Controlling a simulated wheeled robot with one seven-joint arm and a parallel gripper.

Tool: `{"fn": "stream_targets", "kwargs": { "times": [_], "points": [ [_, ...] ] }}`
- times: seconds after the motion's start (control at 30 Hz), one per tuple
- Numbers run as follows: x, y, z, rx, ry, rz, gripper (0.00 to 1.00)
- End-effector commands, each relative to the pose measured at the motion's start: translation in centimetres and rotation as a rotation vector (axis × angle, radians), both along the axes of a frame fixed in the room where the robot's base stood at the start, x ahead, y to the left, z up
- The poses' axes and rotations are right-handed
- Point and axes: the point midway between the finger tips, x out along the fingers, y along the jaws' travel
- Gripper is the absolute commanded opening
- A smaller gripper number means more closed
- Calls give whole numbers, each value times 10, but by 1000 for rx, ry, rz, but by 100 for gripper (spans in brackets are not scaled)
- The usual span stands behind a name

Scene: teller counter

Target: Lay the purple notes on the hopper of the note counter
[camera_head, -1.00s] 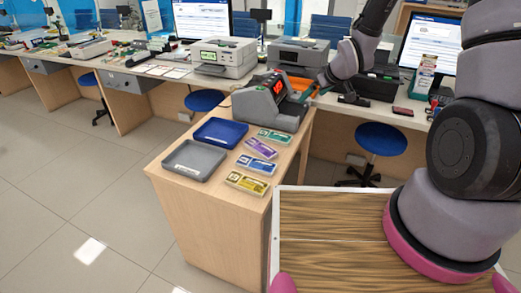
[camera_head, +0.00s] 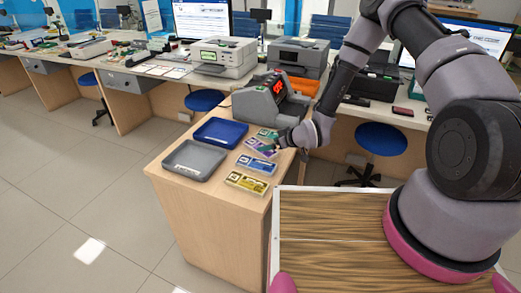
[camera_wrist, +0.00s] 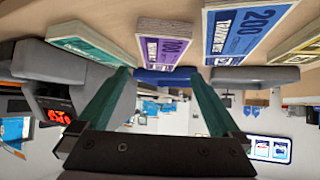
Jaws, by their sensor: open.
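The purple notes (camera_head: 255,144) lie on the wooden counter between the green notes (camera_head: 266,133) and the blue notes (camera_head: 256,164). My gripper (camera_head: 273,149) is low over the counter at the right end of the purple notes, open and empty. In the wrist view, the purple notes (camera_wrist: 165,47) appear ahead, between the two green fingertips (camera_wrist: 164,75). Whether a finger touches them I cannot tell. The grey note counter (camera_head: 262,106), with a red display, stands behind the notes; it also shows in the wrist view (camera_wrist: 62,85). Its hopper is hard to make out.
Yellow notes (camera_head: 246,183) lie nearest the counter's front edge. A blue tray (camera_head: 220,142) and a grey tray (camera_head: 194,174) sit left of the notes. A printer (camera_head: 300,58) stands behind the note counter. The notes lie close together.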

Motion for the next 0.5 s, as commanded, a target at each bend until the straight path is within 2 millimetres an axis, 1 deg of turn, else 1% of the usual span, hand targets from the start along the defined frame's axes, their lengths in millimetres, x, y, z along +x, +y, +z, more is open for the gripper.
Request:
{"fn": "stream_targets", "kwargs": {
  "times": [0.17,0.33,0.5],
  "points": [
    [6,8,-9,0,2,0,100],
    [18,21,-28,0,2,0,100],
    [28,32,-38,-1,1,0,100]
  ]
}}
